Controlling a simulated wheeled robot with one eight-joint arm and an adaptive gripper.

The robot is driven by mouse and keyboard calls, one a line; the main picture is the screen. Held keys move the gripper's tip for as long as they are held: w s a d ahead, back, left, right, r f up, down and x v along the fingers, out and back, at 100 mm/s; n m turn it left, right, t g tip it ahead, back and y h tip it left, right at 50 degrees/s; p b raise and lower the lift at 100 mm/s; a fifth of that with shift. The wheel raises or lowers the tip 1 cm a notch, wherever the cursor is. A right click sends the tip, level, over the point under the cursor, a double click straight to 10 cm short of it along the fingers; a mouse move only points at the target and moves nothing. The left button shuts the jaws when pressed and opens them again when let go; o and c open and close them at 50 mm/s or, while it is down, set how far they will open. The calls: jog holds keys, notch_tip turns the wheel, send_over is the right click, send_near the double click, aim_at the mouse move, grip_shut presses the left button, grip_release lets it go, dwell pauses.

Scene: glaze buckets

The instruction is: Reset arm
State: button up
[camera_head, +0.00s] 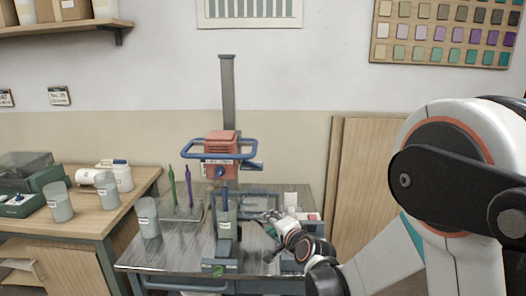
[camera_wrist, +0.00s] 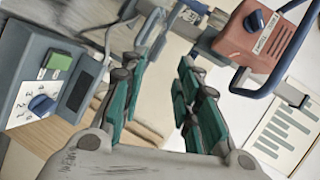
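My gripper (camera_wrist: 160,85) shows in the wrist view with its green-padded fingers spread apart and nothing held between them. In the camera_head view my arm comes in from the right and ends low over the right part of the grey metal table (camera_head: 165,258), beside the mixer stand; the fingers are small and partly hidden there. The mixer has an orange head (camera_head: 221,144) with a blue guard bar on a grey upright post. The orange head also shows at the upper right of the wrist view (camera_wrist: 250,45), clear of my fingers.
A grey control box with a blue knob (camera_wrist: 42,103) is left of my fingers in the wrist view. A wooden bench (camera_head: 95,222) holds more buckets. A wooden panel (camera_head: 365,190) stands behind my arm.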

jog(key=s+d+r+n+g+h, duration=0.1)
jog(key=s+d+r+n+g, duration=0.2)
jog(key=s, duration=0.5)
jog(key=s+d+r+n+h, duration=0.1)
jog(key=s+d+r+n, duration=0.2)
jog(key=s+d+r, duration=0.3)
jog(key=s+d+f+n+g+h, duration=0.1)
jog(key=s+d, duration=0.3)
jog(key=s, duration=0.6)
jog(key=s+d+f+n+g+h, duration=0.2)
jog(key=s+d+n, duration=0.1)
jog(key=s, duration=0.8)
jog(key=shift+d+n, duration=0.4)
jog(key=shift+n, duration=0.2)
